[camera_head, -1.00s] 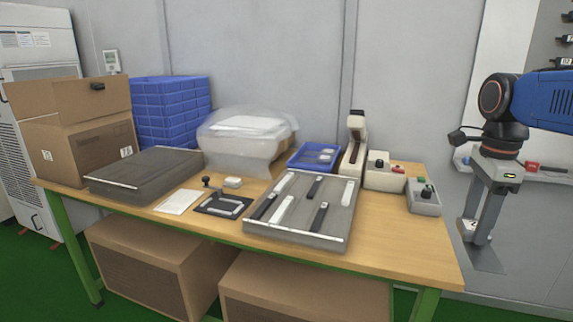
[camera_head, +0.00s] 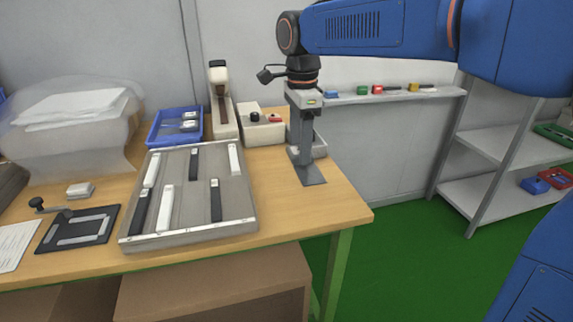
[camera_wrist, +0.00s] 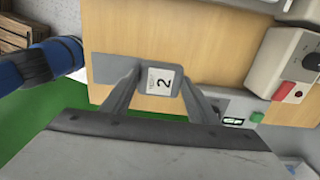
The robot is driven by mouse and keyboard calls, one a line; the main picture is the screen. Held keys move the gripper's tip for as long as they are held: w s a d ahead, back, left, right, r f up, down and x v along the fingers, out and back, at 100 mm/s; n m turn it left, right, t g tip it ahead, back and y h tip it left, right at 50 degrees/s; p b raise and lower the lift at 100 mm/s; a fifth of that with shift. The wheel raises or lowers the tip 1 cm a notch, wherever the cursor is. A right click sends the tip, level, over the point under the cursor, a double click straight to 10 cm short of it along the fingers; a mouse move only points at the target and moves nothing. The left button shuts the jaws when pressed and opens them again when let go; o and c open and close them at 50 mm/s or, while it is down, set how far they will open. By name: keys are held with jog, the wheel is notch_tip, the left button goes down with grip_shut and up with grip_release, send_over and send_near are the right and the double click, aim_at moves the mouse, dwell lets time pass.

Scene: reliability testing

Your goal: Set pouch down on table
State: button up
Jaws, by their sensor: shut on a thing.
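My gripper (camera_head: 305,162) points down over the right end of the wooden table (camera_head: 338,208). It is shut on a flat grey pouch (camera_head: 313,176). In the wrist view, the gripper (camera_wrist: 160,84) pinches the pouch (camera_wrist: 110,67) beside a white label (camera_wrist: 163,80) bearing a 2. The pouch hangs low over bare wood (camera_wrist: 150,25); I cannot tell whether it touches. Part of it is hidden by the fingers.
A grey tray (camera_head: 190,228) with black and white strips lies left of the pouch. A cream box with a red button (camera_head: 262,131) and a grey control box (camera_head: 320,145) stand behind it. Bare wood lies in front and right, up to the table edge.

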aim_at(300, 168)
jog(key=shift+f, duration=3.45)
jog(key=shift+f, duration=0.1)
jog(key=o, duration=1)
jog(key=shift+o, duration=0.2)
notch_tip(300, 168, up, 12)
jog(key=shift+r, duration=0.15)
jog(key=s+d+f+n+t, duration=0.2)
jog(key=s+d+f+n, duration=0.3)
jog(key=s+d, duration=0.45)
jog(key=s+d+f+n+t, duration=0.1)
jog(key=s+d+f+n, duration=0.4)
jog(key=d, duration=0.7)
jog(key=s+d+f+n+t, duration=0.1)
jog(key=s+d+f+n, duration=0.3)
jog(key=s+f, duration=0.4)
jog(key=shift+s+d+f+n+t, duration=0.15)
jog(key=shift+s+d+n+t, duration=0.25)
jog(key=shift+s+d, duration=0.45)
